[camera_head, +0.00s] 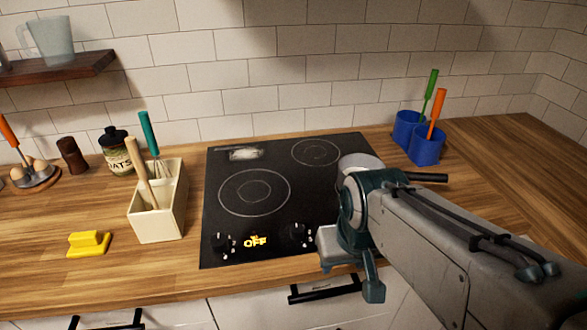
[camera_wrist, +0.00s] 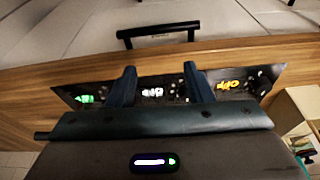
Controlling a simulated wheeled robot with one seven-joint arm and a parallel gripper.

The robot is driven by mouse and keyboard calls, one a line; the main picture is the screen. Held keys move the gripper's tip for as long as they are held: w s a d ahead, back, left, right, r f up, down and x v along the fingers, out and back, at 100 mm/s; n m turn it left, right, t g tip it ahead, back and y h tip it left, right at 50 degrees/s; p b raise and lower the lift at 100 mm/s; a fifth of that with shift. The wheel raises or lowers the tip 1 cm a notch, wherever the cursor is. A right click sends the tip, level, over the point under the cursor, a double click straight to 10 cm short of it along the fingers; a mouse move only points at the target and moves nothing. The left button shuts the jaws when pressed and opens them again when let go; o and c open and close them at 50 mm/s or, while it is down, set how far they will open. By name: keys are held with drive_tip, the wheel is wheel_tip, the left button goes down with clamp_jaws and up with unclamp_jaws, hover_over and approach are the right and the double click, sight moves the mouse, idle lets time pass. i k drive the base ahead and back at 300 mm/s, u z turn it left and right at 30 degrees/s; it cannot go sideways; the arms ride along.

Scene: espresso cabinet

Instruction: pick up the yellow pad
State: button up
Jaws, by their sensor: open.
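The yellow pad (camera_head: 88,243) lies on the wooden counter at the left front in the head view. It has a flat base with a raised block on top. It is not visible in the wrist view. My gripper (camera_wrist: 159,72) is open and empty, its two dark fingers apart in the wrist view, over the front edge of the cooktop. In the head view my gripper is at the cooktop's front right, far to the right of the pad, and my arm partly hides it.
A cream utensil holder (camera_head: 157,207) stands between the pad and the black cooktop (camera_head: 285,225). Blue cups (camera_head: 426,149) stand at the back right. Drawer handles (camera_head: 325,290) line the front. The counter around the pad is clear.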

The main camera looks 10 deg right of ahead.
sight(92, 243)
drive_tip(key=u, duration=0.35)
drive_tip(key=k, duration=0.1)
drive_tip(key=u, duration=1.2)
